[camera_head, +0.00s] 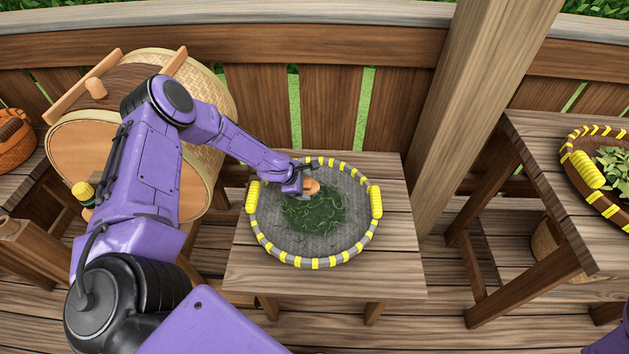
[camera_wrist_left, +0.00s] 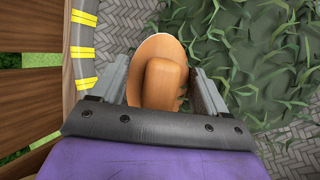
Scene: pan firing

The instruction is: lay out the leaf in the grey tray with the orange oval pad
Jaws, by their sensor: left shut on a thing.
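The grey tray (camera_head: 350,244) with a yellow-wrapped rim and two yellow handles stands on a small wooden table. Dark green leaf (camera_head: 313,212) lies in a patch at its middle, and it also shows in the left wrist view (camera_wrist_left: 250,65). My left gripper (camera_head: 303,186) is over the tray's far part, shut on the block-like grip of the orange oval pad (camera_head: 312,185). In the left wrist view the pad (camera_wrist_left: 165,80) sits between both fingers, beside the leaf's edge. Whether the pad touches the tray is hidden. My right gripper is not in view.
The wooden table (camera_head: 255,272) has bare boards around the tray. A wooden post (camera_head: 480,110) rises behind right. Another table (camera_head: 530,160) at right bears a brown tray (camera_head: 572,167) with lighter green leaves. A large woven drum (camera_head: 210,90) stands at left.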

